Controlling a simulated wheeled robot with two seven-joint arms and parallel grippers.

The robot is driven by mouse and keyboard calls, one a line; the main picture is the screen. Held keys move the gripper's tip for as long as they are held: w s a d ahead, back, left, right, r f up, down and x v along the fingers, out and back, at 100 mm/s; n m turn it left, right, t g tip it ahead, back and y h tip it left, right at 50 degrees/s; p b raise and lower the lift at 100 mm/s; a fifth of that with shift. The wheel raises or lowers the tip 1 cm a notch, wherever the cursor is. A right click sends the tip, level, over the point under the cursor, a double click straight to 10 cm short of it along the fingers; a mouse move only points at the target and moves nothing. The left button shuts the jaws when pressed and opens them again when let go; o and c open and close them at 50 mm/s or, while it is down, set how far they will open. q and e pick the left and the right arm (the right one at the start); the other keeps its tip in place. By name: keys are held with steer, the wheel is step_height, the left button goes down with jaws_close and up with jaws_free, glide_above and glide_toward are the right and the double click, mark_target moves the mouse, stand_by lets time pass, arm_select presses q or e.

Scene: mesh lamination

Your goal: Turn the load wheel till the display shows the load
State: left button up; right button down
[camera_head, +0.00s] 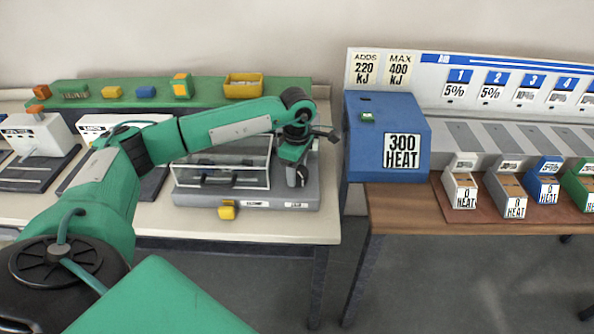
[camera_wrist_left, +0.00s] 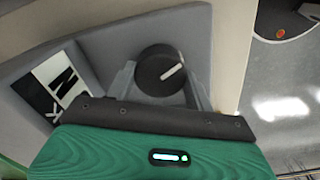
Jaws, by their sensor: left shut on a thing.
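The load wheel is a round black knob (camera_wrist_left: 160,70) with a white pointer line, on a grey device. In the head view its dark body (camera_head: 299,176) shows under my left gripper (camera_head: 297,163) at the device's right end. In the left wrist view my left gripper (camera_wrist_left: 160,88) has one grey finger on each side of the knob and is shut on it. A black and white panel (camera_wrist_left: 56,85) beside the knob shows a large "N" and part of a "K", cut off and sideways. No load figure is readable. My right gripper is not in view.
The grey device (camera_head: 245,198) has a clear-sided box (camera_head: 222,165) and a yellow block (camera_head: 227,210) at its front. A blue "300 HEAT" box (camera_head: 385,135) stands to the right, across a gap between tables. A yellow tray (camera_head: 243,86) stands on the green shelf behind.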

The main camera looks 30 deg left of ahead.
mark_target(297, 171)
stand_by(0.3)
arm_select(q)
steer(key=o, duration=1)
step_height(297, 171, up, 14)
steer(key=shift+f+b, duration=0.1)
steer(key=shift+b, duration=0.55)
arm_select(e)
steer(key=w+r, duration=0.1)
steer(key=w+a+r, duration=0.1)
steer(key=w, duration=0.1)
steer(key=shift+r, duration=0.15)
